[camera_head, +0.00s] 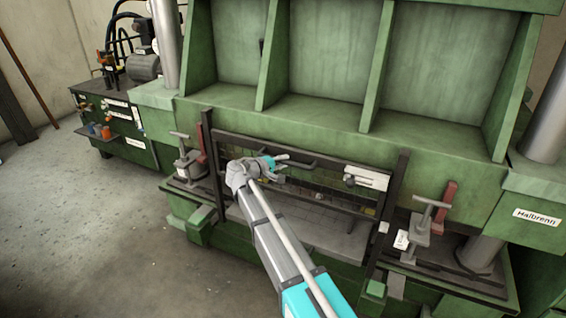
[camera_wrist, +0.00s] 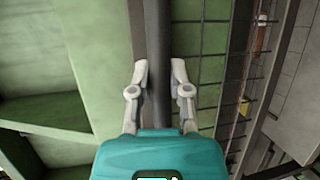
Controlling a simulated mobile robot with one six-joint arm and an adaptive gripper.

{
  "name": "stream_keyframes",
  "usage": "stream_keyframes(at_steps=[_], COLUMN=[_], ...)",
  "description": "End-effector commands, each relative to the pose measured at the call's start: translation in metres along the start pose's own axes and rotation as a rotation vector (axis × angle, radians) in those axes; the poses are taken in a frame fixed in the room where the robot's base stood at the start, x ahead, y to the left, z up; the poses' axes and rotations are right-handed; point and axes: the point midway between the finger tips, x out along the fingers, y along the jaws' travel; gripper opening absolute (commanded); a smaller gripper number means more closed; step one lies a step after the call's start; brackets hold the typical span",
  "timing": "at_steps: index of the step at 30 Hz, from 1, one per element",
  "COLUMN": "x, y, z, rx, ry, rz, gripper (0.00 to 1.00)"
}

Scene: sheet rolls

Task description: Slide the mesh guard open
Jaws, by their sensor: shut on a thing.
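The mesh guard (camera_head: 330,186) is a dark frame with wire mesh, standing upright between two dark side posts at the front of the green machine. Its mesh also shows in the wrist view (camera_wrist: 210,75). A dark bar (camera_wrist: 158,70) runs between the two pale fingers of my gripper (camera_wrist: 160,75) in the wrist view. In the head view my gripper (camera_head: 283,161) is at the upper left part of the guard, by its top bar. The fingers are shut on this bar. Their exact contact is partly hidden in the head view.
Clamps with T-handles stand left (camera_head: 186,158) and right (camera_head: 422,220) of the guard. A white fitting (camera_head: 366,177) sits on the guard's upper right. The green press frame (camera_head: 310,110) rises close behind. Open concrete floor (camera_head: 90,220) lies to the left.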

Motion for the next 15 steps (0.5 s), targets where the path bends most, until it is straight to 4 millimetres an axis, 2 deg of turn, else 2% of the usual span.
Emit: stream_keyframes(at_steps=[1,6,15], x=[-0.002,-0.005,-0.008], y=[0.014,0.03,0.042], z=[0.0,0.002,0.003], rx=[-0.001,-0.001,-0.001], ry=[0.001,0.001,0.002], rz=[0.002,0.002,0.002], gripper=[0.0,0.0,0.0])
